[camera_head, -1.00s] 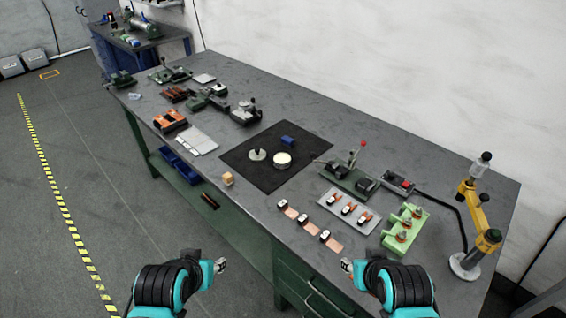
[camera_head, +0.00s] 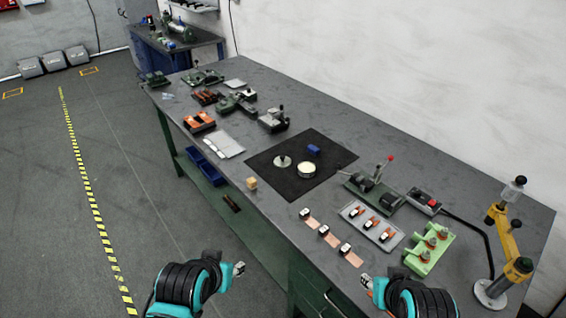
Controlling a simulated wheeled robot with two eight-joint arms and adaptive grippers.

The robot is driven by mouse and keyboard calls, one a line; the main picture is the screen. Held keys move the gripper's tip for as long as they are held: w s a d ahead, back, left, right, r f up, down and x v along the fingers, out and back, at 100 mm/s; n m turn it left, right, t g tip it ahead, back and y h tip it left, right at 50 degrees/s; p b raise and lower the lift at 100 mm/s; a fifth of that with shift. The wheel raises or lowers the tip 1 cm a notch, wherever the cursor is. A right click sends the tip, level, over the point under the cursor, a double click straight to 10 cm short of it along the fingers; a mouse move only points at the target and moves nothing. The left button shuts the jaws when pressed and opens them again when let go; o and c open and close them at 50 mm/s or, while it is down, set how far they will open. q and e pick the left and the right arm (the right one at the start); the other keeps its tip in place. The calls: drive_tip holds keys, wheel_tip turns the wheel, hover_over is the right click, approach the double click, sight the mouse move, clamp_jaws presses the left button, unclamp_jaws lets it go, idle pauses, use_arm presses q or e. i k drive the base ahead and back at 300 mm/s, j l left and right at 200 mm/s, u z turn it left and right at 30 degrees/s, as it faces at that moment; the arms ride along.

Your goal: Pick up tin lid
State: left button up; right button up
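The tin lid (camera_head: 283,162), a small pale disc with a knob on top, lies on the black mat (camera_head: 262,168) on the workbench. A round tin (camera_head: 307,170) with a cream-coloured top stands just right of it. My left gripper (camera_head: 239,268) is low in the picture, in front of the bench and well short of the lid. My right gripper (camera_head: 366,281) is near the bench's front edge, also far from the lid. Neither gripper touches any of these things. Both are too small to tell whether the fingers are open or shut.
A blue block (camera_head: 313,149) sits on the mat behind the tin. A wooden cube (camera_head: 251,183) is at the front edge. Copper strips (camera_head: 331,240), a grey tray (camera_head: 371,226), a green fixture (camera_head: 429,250) and a yellow stand (camera_head: 507,240) fill the right side.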

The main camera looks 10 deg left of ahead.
sight(282, 162)
drive_tip(key=i+j+z, duration=0.45)
drive_tip(key=j+z, duration=0.15)
drive_tip(key=i+j+z, duration=0.15)
drive_tip(key=j+z, duration=0.15)
drive_tip(key=i+j+z, duration=0.15)
drive_tip(key=j+z, duration=0.15)
drive_tip(key=j, duration=0.2)
